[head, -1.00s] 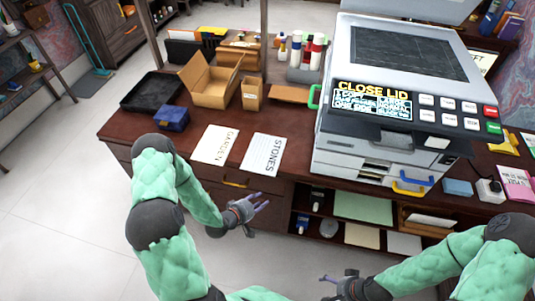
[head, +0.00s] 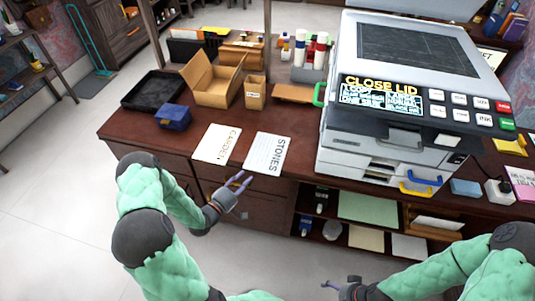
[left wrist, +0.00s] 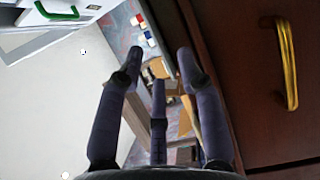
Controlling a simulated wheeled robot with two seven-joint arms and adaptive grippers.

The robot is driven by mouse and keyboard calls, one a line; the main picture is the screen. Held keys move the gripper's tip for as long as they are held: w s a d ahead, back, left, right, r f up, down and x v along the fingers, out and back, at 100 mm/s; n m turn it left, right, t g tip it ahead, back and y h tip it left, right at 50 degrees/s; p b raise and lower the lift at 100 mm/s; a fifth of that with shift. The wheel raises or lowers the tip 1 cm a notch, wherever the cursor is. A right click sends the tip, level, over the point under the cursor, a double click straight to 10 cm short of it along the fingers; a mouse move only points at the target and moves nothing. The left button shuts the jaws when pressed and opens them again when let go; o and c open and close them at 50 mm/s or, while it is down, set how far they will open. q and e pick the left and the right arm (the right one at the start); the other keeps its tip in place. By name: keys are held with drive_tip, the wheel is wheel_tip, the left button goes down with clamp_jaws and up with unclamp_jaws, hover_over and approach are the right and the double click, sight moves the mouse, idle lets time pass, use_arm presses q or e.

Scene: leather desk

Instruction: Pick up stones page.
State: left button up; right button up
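The stones page (head: 267,153) is a white sheet with the word STONES along its right side. It lies flat on the dark brown desk (head: 310,161) near the front edge, left of the copier. My left gripper (head: 241,182) is in front of the desk edge, below and left of the page, and apart from it. Its purple fingers are spread and empty, as the fingers in the left wrist view (left wrist: 155,65) also show. The page cannot be made out in the left wrist view. My right gripper (head: 328,284) is low at the bottom, partly hidden.
A garden page (head: 217,144) lies just left of the stones page. A copier (head: 370,150) stands to the right, its screen reading CLOSE LID. A blue box (head: 173,117), a black tray (head: 150,91) and an open cardboard box (head: 211,85) stand behind left. Drawers and shelves are below the desktop.

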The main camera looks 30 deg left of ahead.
use_arm(q)
drive_tip(key=w, duration=0.1)
drive_tip(key=w+d+b, duration=0.1)
drive_tip(key=w, duration=0.3)
drive_tip(key=shift+d+r, duration=0.2)
drive_tip(key=shift+r, duration=0.05)
clamp_jaws()
